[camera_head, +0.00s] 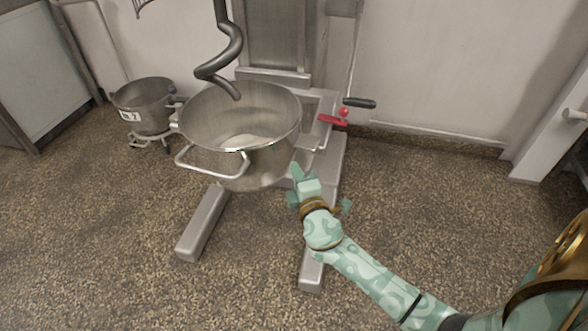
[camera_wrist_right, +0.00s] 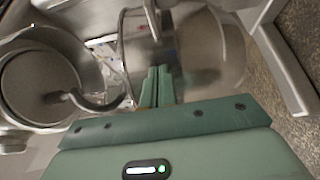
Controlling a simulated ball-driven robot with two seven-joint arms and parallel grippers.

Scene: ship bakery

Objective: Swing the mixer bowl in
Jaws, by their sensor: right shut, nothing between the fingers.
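The mixer bowl (camera_head: 262,165) is a large steel bowl with a pale lump inside and a wire handle (camera_head: 213,172) at its front. It sits at the mixer frame (camera_head: 335,155), with the dark spiral hook (camera_head: 228,50) hanging above its rear left part. My right gripper (camera_head: 297,172) is shut and empty at the bowl's right front side. I cannot tell whether it touches the bowl. In the right wrist view the shut fingers (camera_wrist_right: 156,85) point at the steel bowl wall (camera_wrist_right: 200,45). My left gripper is not in view.
A smaller steel bowl (camera_head: 146,105) with a label stands on a wheeled base at the back left. A red lever (camera_head: 332,119) and a black-handled lever (camera_head: 358,103) are on the mixer's right. Mixer legs (camera_head: 203,225) reach forward over the floor. The speckled floor (camera_head: 440,190) at right is clear.

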